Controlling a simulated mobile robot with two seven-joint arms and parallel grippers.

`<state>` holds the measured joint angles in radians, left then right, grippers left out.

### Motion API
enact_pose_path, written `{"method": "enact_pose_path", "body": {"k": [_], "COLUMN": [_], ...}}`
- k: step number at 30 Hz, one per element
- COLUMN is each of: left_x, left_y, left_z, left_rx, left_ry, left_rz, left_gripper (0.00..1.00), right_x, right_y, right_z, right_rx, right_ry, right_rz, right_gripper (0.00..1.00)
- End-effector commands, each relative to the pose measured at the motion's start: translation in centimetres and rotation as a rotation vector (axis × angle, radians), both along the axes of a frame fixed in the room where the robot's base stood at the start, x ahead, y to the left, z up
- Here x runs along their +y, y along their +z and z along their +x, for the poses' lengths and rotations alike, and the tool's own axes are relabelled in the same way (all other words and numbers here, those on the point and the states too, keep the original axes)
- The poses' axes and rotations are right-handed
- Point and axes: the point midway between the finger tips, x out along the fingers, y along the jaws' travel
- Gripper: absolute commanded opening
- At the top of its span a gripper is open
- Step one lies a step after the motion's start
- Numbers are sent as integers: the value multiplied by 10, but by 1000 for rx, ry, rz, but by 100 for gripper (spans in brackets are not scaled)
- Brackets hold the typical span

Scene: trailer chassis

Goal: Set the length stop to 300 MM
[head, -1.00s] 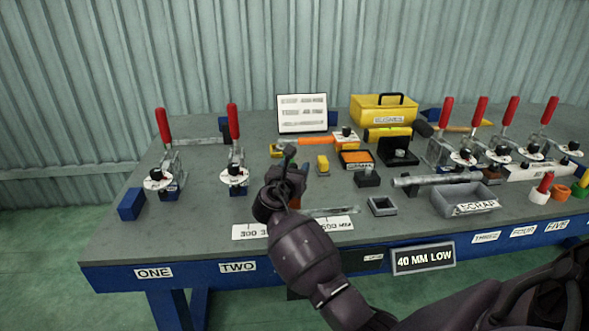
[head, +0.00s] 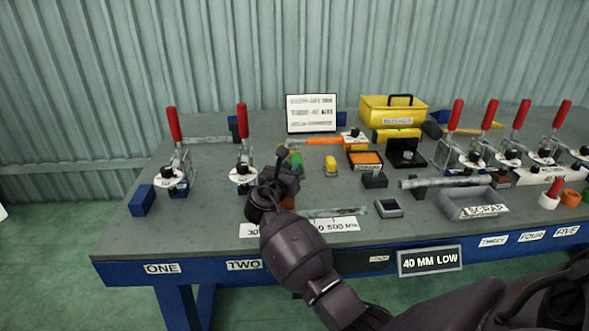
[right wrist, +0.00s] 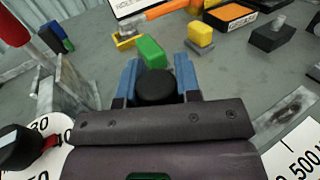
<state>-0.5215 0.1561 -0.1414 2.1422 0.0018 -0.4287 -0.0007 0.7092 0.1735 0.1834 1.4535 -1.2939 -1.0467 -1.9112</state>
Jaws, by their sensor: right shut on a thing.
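The length scale (head: 335,227) is a white strip at the bench's front, with "30" readable at its left end and "500 MM" at its right; my right arm covers the middle. A metal rail (head: 338,212) lies behind it. In the right wrist view, my right gripper (right wrist: 158,78) has its blue fingers on either side of a round black knob (right wrist: 156,88), shut on it. A green block (right wrist: 150,50) shows just beyond the knob; I cannot tell whether they join. My left gripper is not in view.
A red-handled clamp (head: 242,150) stands close left of my right gripper, with another farther left. A yellow block (head: 330,167), an orange-topped box (head: 366,160) and a grey scrap tray (head: 474,204) are to the right. A sign (head: 430,261) reads "40 MM LOW".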

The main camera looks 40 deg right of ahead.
Motion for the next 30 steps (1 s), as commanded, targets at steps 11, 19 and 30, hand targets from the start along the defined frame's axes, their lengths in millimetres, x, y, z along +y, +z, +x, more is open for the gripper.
{"method": "enact_pose_path", "body": {"k": [11,19,30], "left_x": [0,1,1], "left_y": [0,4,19], "left_z": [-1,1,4], "left_rx": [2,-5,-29], "left_ry": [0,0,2], "left_rz": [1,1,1], "left_gripper": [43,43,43], "right_x": [-1,7,61], "right_y": [0,1,3], "right_z": [0,-5,-38], "right_rx": [2,-1,-2], "right_ry": [-1,1,1], "right_rz": [-1,0,1], "right_gripper": [57,57,57]}}
